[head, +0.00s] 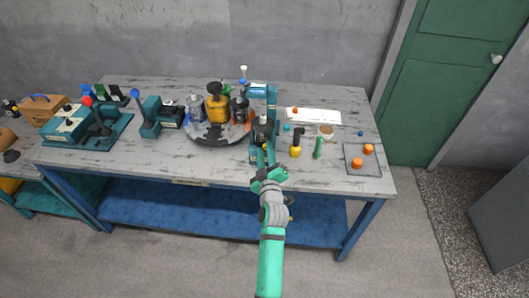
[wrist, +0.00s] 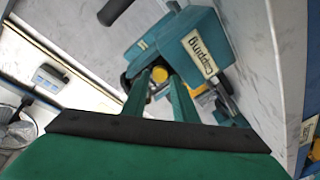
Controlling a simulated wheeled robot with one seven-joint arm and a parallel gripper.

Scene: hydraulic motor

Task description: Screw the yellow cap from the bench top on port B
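A teal machine (head: 262,112) stands on the bench; in the wrist view its block (wrist: 190,48) is labelled "Capping". My gripper (head: 265,150) points at its front, low over the bench's front half. In the wrist view the two green fingers (wrist: 162,80) reach to the machine and stand a little apart. A small round yellow piece (wrist: 160,74), which looks like the yellow cap, shows between the fingertips. Whether the fingers press on it or only stand around it cannot be told. More yellow (wrist: 205,92) shows right of the fingers. Port B cannot be made out.
A round turntable (head: 212,137) with several bottles is left of the machine. Right of it are a yellow bottle (head: 295,150) with a black top, a green cylinder (head: 318,148) and a tray (head: 376,171) with orange pieces. The bench's front edge lies under my arm.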

